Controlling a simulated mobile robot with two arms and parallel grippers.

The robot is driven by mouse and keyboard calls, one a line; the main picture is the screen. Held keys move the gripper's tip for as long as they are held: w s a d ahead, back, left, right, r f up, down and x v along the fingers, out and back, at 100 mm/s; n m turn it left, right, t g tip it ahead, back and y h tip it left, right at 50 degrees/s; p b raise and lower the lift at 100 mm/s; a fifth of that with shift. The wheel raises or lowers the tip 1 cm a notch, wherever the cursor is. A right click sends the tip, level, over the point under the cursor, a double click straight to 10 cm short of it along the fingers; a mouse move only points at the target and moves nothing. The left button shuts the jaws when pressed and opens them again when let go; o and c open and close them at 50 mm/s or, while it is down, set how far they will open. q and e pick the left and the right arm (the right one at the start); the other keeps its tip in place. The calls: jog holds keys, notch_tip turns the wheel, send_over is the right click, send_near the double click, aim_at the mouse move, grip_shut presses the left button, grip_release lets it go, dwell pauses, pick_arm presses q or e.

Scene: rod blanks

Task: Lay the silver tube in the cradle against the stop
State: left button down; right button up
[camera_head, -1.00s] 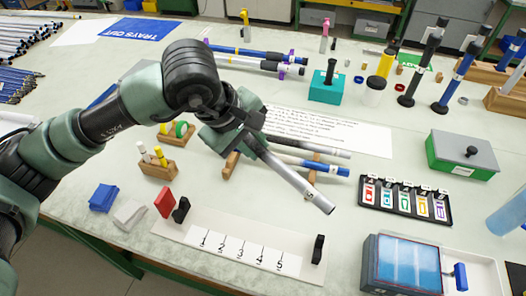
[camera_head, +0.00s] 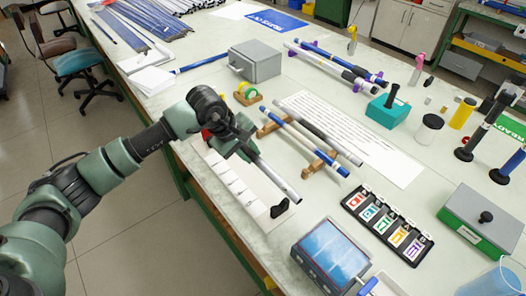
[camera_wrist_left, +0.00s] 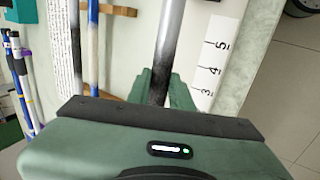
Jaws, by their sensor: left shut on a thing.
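The silver tube (camera_head: 279,181) is in my left gripper (camera_head: 242,148). It slants down-right in the head view, over or beside the white numbered board of the cradle (camera_head: 228,180). In the wrist view the tube (camera_wrist_left: 170,40) runs up from between the green fingers (camera_wrist_left: 159,92), and the number strip (camera_wrist_left: 212,60) lies to its right. The tube looks held above the board; contact is not clear. A black end support (camera_head: 279,208) stands near the tube's free end. A bit of the red stop (camera_head: 206,134) shows behind my gripper. My right gripper is not in view.
A wooden rack (camera_head: 312,166) with a blue-and-white tube and a dark-and-grey tube stands just right of the held tube. A labelled black tray (camera_head: 385,225) and a blue-windowed box (camera_head: 331,258) lie nearer. A grey box (camera_head: 254,62) stands behind.

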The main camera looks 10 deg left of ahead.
pick_arm(q)
jog(key=shift+w+a+f, duration=0.1)
jog(key=shift+a+f, duration=0.05)
jog(key=shift+f, duration=0.3)
jog(key=shift+w+a+f+b, duration=0.1)
jog(key=shift+f+b, duration=0.35)
jog(key=shift+f, duration=0.3)
notch_tip(320, 180, down, 5)
jog(key=b, duration=0.3)
jog(key=shift+f+b, duration=0.8)
jog(key=shift+b, duration=0.35)
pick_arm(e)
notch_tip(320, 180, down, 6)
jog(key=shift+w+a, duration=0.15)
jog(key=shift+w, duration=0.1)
pick_arm(q)
jog(key=shift+w+a, duration=0.1)
jog(key=shift+a, duration=0.05)
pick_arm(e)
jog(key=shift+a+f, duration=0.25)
pick_arm(q)
jog(key=shift+w+a+b, duration=0.15)
jog(key=shift+a+b, duration=0.05)
jog(key=shift+b, duration=0.15)
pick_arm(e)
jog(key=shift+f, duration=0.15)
pick_arm(q)
jog(key=c, duration=1.2)
grip_release()
jog(key=shift+o, duration=0.2)
